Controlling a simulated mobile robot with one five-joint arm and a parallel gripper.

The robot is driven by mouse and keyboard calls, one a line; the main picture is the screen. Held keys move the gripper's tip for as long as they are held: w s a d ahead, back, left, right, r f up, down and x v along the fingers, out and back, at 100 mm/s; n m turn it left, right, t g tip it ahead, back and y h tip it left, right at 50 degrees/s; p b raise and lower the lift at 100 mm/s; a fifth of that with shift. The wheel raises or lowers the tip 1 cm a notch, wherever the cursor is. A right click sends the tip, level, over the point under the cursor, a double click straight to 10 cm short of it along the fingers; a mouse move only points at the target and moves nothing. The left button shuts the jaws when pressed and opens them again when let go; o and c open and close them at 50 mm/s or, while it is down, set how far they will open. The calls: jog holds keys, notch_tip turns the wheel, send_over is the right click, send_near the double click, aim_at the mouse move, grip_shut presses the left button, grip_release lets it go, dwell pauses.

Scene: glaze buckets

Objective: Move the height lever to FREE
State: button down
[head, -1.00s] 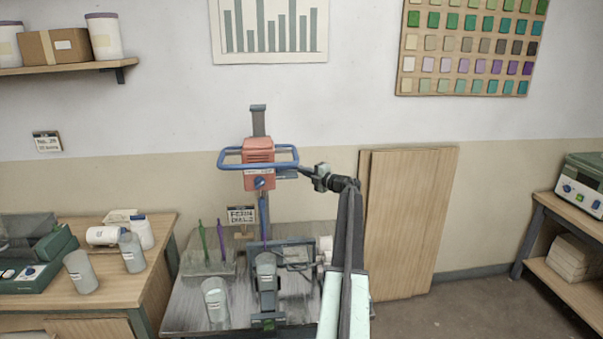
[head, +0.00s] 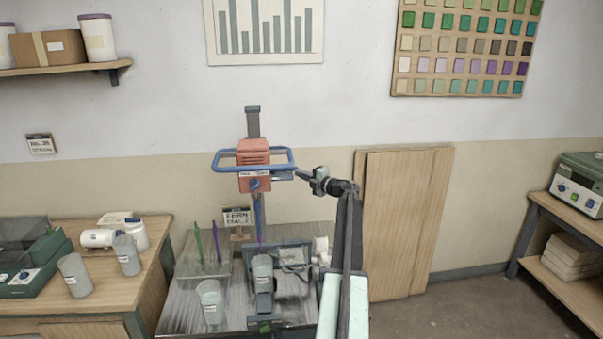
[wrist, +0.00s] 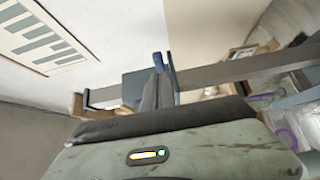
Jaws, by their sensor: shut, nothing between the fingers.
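The mixer's red head (head: 254,155) sits on a grey upright column (head: 253,123), with a blue handle frame (head: 228,168) around it and a blue knob (head: 254,184) on its front. A small grey piece (head: 283,176) sticks out at the head's right side; it may be the height lever, but its FREE marking cannot be read. My gripper (head: 298,173) is shut and empty, its tips close to the right of that piece; contact cannot be told. In the wrist view the shut fingers (wrist: 157,92) point toward a grey-blue block (wrist: 133,86) and a grey beam.
Below the head, cups (head: 211,302) and a stand with green and purple sticks (head: 204,268) are on the grey bench. Wooden boards (head: 405,220) lean on the wall behind my arm. A side table (head: 150,238) with cups stands at left. Floor at right is clear.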

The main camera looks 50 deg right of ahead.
jog(key=s+d, duration=0.4)
jog(key=s, duration=0.5)
jog(key=shift+s, duration=0.1)
